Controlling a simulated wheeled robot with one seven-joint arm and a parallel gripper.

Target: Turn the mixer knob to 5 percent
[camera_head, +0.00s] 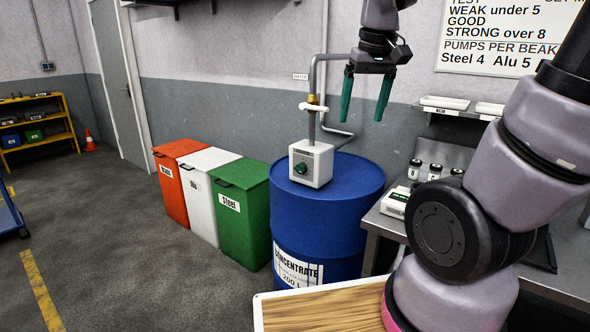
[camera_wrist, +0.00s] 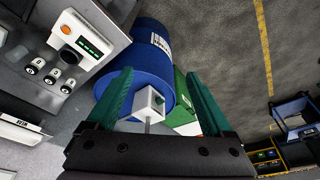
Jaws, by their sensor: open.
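The mixer is a white box (camera_head: 321,163) on top of a blue drum (camera_head: 327,215) labelled concentrate. The green mixer knob (camera_head: 301,168) is on the box's front face; its setting is too small to read. My gripper (camera_head: 365,100) has two green fingers spread apart, pointing down, empty. In the head view it hangs above and to the right of the box. In the wrist view my gripper (camera_wrist: 158,95) is seen from above, with the white box (camera_wrist: 148,104) and the knob (camera_wrist: 159,100) lying in the gap between the fingers, farther off. Nothing touches the knob.
A grey pipe with a yellow fitting (camera_head: 313,101) rises from the box, close to my gripper. Red (camera_head: 180,182), white (camera_head: 208,197) and green (camera_head: 243,214) bins stand left of the drum. A metal bench (camera_head: 385,222) with small jars stands right.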

